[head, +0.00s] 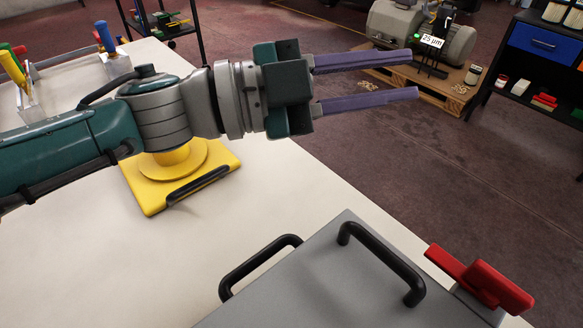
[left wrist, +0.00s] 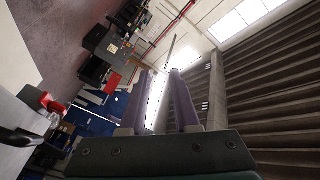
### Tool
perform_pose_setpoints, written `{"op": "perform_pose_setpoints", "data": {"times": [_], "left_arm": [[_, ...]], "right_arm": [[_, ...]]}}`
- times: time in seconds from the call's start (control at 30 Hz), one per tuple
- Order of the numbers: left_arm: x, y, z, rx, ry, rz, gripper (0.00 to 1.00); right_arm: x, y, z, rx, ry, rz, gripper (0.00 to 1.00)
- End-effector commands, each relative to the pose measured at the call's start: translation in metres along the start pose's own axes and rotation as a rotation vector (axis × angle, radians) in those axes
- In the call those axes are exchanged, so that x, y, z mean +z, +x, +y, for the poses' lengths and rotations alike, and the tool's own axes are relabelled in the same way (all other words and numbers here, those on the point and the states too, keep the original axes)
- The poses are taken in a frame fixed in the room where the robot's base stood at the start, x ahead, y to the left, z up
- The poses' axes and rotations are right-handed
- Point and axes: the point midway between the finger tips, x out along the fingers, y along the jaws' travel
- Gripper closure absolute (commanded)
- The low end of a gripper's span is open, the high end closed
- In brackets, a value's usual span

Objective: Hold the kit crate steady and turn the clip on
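The kit crate (head: 330,285) is a grey box with a flat lid at the bottom right of the head view. My right gripper is not in view. The crate's lower part is cut off.
The pale table (head: 90,265) is clear left of the crate. A yellow plate with a round pedestal (head: 160,203) stands under my left arm. Colourful-handled tools (head: 14,70) stand at the far left. Beyond the table are open floor, a pallet with a grey machine (head: 440,40), and a shelf (head: 540,60).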

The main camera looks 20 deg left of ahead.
Motion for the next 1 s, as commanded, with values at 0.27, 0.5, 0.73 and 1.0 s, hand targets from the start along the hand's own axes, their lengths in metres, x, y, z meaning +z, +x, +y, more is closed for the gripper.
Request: {"op": "perform_pose_setpoints", "data": {"times": [0.27,0.5,0.73,1.0], "left_arm": [[-0.002,-0.05,0.06,0.553,0.01,0.22,0.7],[-0.003,-0.098,0.075,0.813,-0.068,0.273,0.7],[-0.01,-0.095,0.091,0.854,-0.086,0.286,0.7],[-0.024,-0.063,0.127,0.85,-0.086,0.287,0.7]], "right_arm": [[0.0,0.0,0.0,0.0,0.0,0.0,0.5],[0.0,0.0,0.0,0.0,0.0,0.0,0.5],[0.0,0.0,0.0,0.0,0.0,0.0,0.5],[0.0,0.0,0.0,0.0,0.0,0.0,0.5]]}}
